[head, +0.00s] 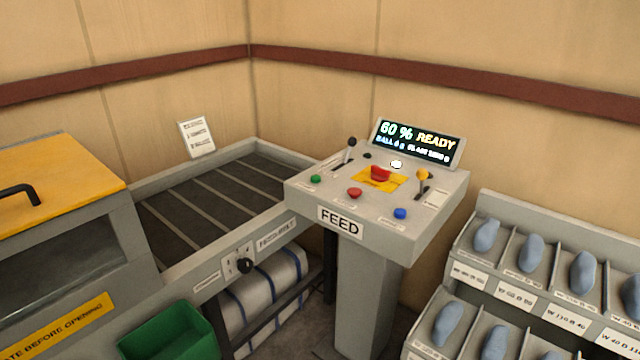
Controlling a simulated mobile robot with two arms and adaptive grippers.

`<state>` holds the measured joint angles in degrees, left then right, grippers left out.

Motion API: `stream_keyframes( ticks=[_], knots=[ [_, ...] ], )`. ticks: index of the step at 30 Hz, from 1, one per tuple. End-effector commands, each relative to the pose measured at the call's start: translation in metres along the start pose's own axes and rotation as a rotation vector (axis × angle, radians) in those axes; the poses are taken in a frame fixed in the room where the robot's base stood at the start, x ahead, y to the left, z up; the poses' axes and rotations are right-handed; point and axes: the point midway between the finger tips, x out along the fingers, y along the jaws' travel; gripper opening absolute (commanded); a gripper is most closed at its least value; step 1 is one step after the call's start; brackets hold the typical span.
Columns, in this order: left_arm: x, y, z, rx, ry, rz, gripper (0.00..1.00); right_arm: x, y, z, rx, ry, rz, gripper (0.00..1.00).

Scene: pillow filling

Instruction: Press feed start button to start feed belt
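The grey FEED control console (340,222) stands on a pedestal in the middle of the head view. A green button (316,179) is at the left of its top, with a label too small to read. A red button (355,193) and a blue button (400,213) sit along the front edge. A larger red button (380,173) sits on a yellow plate. The display (417,142) reads "60 % READY". The feed belt (205,205), dark with light cross bars, lies empty left of the console. Neither gripper is in view.
A yellow-lidded machine (60,180) stands left, a green bin (170,335) below the belt. A rack (480,262) of blue-grey pieces stands right. Walls close off the back.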

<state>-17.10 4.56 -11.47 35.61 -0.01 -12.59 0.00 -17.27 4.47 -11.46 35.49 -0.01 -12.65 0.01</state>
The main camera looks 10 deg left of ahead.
Motion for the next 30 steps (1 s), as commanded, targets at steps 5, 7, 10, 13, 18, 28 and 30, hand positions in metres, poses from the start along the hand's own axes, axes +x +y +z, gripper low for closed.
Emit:
stream_keyframes(
  ticks=[5, 7, 10, 13, 18, 28, 30],
  knots=[
    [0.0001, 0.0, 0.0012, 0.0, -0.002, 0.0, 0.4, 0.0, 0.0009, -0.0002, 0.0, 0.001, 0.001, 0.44],
    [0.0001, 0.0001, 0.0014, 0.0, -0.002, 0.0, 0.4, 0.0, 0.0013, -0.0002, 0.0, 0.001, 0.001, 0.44],
    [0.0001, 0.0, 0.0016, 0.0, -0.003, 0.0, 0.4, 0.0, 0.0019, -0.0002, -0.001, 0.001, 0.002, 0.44],
    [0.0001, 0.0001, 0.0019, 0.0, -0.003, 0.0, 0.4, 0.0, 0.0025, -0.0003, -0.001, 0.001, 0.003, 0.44],
    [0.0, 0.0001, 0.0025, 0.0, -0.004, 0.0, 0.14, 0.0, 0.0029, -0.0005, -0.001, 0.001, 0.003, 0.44],
    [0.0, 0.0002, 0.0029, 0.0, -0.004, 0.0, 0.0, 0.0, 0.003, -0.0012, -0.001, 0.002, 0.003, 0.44],
    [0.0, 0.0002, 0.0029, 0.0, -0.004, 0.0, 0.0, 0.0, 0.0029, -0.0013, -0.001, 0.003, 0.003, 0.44]
  ],
)
